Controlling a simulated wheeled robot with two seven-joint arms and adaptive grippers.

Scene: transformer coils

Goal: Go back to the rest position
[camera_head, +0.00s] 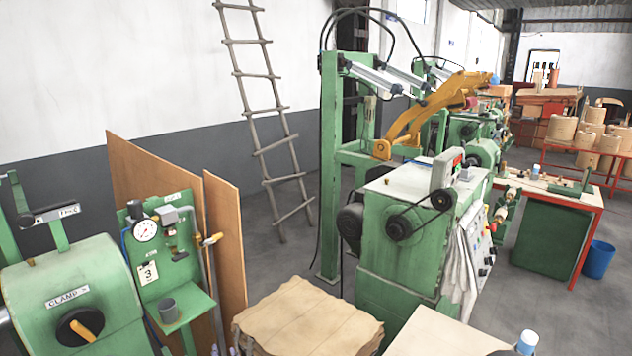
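Neither my left nor my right gripper can be made out in the head view, and no arm of mine clearly shows. Whether they hold anything is hidden. The view looks over a workshop. A green winding machine (405,235) with black pulleys stands in the middle. A green machine with a "CLAMP" label (75,290) stands at the lower left. A green panel with a round gauge (146,230) stands beside it. A small dark shape at the bottom edge near the right is cut off, and I cannot tell what it is.
Stacked brown sheets (305,318) lie at the bottom middle. A pale tabletop (445,338) with a white-and-blue bottle (527,342) is to their right. A ladder (265,110) leans on the wall. A red-edged table (550,190) and blue bin (598,259) stand right. Grey floor (560,310) is open there.

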